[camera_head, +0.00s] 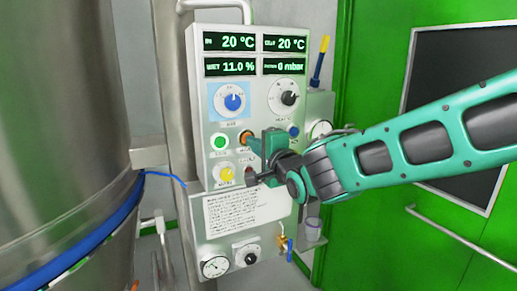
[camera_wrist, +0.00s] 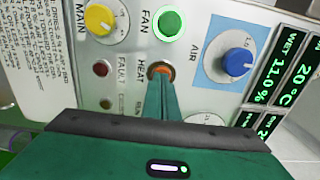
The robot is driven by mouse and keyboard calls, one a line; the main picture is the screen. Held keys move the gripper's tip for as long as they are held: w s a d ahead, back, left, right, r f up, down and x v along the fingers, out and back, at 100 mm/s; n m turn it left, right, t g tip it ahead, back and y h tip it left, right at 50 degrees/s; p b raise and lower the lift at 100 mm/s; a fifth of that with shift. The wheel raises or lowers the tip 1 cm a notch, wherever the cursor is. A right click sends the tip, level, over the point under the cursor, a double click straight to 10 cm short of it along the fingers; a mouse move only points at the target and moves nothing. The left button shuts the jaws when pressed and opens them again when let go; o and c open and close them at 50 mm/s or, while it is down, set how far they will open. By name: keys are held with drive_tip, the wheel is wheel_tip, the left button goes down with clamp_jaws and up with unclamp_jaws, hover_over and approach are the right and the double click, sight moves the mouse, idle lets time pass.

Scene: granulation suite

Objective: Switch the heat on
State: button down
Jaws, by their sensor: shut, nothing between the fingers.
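The control panel (camera_head: 238,105) stands upright in front of me. My gripper also shows in the wrist view (camera_wrist: 160,80). The fan button (camera_head: 218,142) glows green beside it. The yellow main knob (camera_head: 225,175) sits below the fan button. The displays read 20 °C, 20 °C, 11.0 % and 0 mbar.
A blue air knob (camera_head: 232,102) and a black knob (camera_head: 289,98) sit above the buttons. A blue button (camera_head: 293,130) is to the right. A large steel vessel (camera_head: 65,110) stands left, and a green door (camera_head: 375,70) right.

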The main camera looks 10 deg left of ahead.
idle(0.3)
drive_tip(key=shift+w+a+r, duration=0.3)
drive_tip(key=shift+a+r, duration=0.2)
drive_tip(key=shift+s, duration=0.1)
drive_tip(key=v, duration=1.4)
drive_tip(key=shift+d+f, duration=0.2)
drive_tip(key=shift+d, duration=0.1)
